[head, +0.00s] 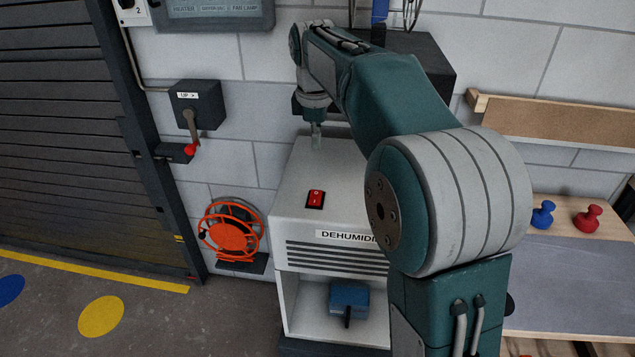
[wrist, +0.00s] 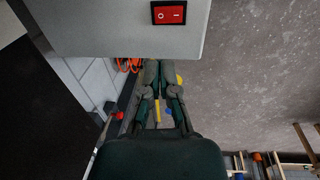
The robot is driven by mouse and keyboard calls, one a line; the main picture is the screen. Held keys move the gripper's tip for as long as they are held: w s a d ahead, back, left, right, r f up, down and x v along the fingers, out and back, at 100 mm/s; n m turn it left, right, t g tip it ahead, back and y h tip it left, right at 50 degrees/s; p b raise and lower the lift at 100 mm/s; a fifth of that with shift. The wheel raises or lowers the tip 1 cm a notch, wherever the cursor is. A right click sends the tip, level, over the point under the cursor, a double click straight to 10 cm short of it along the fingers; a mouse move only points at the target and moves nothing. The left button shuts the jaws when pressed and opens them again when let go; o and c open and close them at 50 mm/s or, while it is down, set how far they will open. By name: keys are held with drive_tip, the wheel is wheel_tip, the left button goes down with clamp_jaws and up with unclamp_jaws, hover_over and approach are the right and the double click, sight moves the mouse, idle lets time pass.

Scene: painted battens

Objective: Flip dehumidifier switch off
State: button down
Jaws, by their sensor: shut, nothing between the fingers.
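The dehumidifier (head: 300,240) is a light grey box with a label on its front and dark vent slots below it. Its red rocker switch (head: 315,199) sits on the top face, near the front left. The switch also shows at the top of the wrist view (wrist: 168,13), with O and I marks; I cannot tell which side is pressed. My gripper (head: 316,142) is shut and empty, pointing down over the rear of the dehumidifier's top, behind the switch and apart from it. In the wrist view, its fingers (wrist: 160,66) are together. My arm hides the right part of the dehumidifier.
A wall lever box (head: 196,105) with a red-tipped handle and an orange reel (head: 231,232) are at the left. A dark box (head: 425,62) stands behind my arm. A bench (head: 570,270) with blue and red knobs is at the right. A blue box (head: 349,298) sits in the lower opening.

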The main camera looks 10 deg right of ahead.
sight(316, 197)
drive_tip(key=f, duration=0.4)
drive_tip(key=w+f, duration=0.1)
drive_tip(key=f, duration=0.9)
drive_tip(key=shift+w+d, duration=0.25)
drive_tip(key=shift+f, duration=0.15)
drive_tip(key=shift+s+a+r, duration=0.3)
drive_tip(key=shift+s, duration=0.35)
